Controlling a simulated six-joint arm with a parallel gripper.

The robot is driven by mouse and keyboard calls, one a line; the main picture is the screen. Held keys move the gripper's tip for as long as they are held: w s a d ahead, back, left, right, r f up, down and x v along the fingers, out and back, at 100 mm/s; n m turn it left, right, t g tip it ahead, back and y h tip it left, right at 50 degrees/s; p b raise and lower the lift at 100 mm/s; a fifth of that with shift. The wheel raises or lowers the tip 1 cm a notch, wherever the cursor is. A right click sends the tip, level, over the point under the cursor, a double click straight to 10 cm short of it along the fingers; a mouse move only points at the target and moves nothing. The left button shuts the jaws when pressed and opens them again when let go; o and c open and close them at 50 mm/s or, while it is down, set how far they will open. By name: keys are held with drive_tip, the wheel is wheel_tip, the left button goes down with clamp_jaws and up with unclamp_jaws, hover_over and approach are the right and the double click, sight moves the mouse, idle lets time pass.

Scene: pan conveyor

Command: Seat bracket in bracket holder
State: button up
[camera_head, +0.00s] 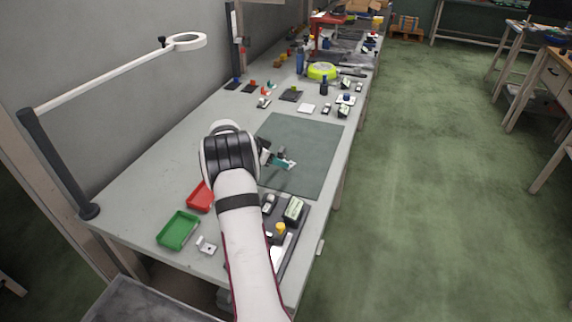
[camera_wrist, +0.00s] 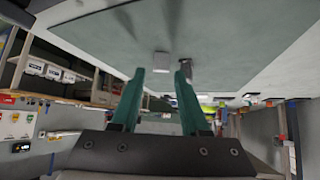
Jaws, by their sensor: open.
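My gripper (camera_head: 284,162) is over the dark green mat on the bench, with its teal fingers low above the mat. In the wrist view, the two fingers (camera_wrist: 160,75) stand apart with an open gap. A small pale grey block (camera_wrist: 162,60) shows just beyond the gap, with a darker piece (camera_wrist: 186,66) beside the right fingertip. I cannot tell whether either is the bracket or its holder. A small light-grey angled metal piece (camera_head: 206,246) lies at the near end of the bench, right of the green tray; it looks like a bracket or its holder.
The green tray (camera_head: 178,231) and red tray (camera_head: 199,197) lie left of my arm. A dark fixture board (camera_head: 294,233) with several parts is to its right. A ring lamp (camera_head: 187,41) overhangs the left side. Several small items crowd the far bench; most of the mat (camera_head: 312,140) is clear.

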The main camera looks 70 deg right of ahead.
sight(284, 170)
drive_tip(key=x, duration=0.4)
drive_tip(key=shift+d+f, duration=0.15)
drive_tip(key=shift+d, duration=0.25)
clamp_jaws()
